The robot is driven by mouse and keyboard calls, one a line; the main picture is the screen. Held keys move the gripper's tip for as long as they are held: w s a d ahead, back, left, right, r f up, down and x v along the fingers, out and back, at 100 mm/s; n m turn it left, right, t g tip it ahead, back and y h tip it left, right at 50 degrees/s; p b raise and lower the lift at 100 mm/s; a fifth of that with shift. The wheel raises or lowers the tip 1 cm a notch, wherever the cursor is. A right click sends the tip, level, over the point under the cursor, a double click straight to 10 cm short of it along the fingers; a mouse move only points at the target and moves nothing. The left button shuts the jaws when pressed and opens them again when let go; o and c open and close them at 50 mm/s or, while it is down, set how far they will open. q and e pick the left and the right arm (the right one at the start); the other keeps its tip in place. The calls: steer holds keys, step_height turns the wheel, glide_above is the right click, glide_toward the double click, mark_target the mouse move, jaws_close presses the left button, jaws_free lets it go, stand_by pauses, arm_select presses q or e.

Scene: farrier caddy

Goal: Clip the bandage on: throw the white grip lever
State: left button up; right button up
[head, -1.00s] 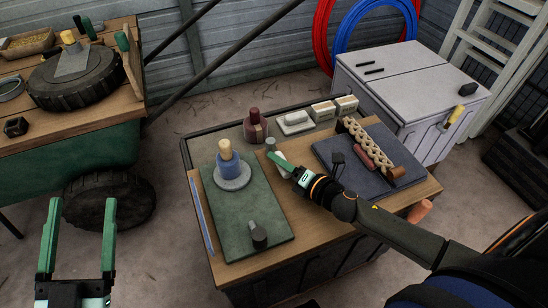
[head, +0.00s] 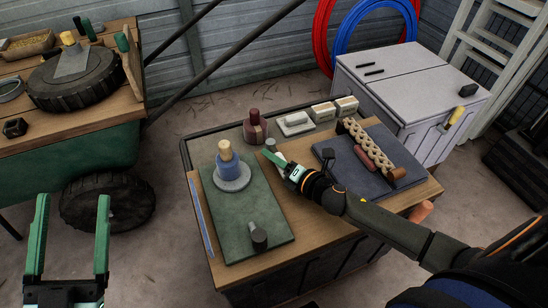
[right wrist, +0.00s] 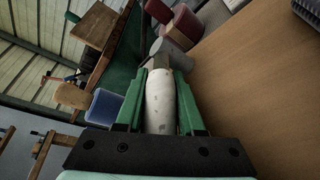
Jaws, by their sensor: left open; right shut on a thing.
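My right gripper (head: 277,160) reaches in from the right, low over the workbench top. In the right wrist view its green fingers (right wrist: 158,80) are shut on the white grip lever (right wrist: 162,105). A grey metal piece (right wrist: 168,50) sits at the far end of the white grip. In the head view the fingers hide most of the grip. A blue roll (head: 227,166) with a tan top stands upright on a grey disc on the green mat (head: 262,212), left of this gripper. I cannot tell which thing is the bandage. My left gripper (head: 73,205) is open and empty at lower left, away from the bench.
A maroon bottle (head: 255,128) and a white dish (head: 294,124) stand behind the right gripper. A dark mat (head: 335,150) with a braided piece (head: 368,145) lies to its right. A dark knob (head: 259,238) stands on the green mat's front. A green cart (head: 70,160) is at left.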

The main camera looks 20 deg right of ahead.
jaws_close()
stand_by(0.7)
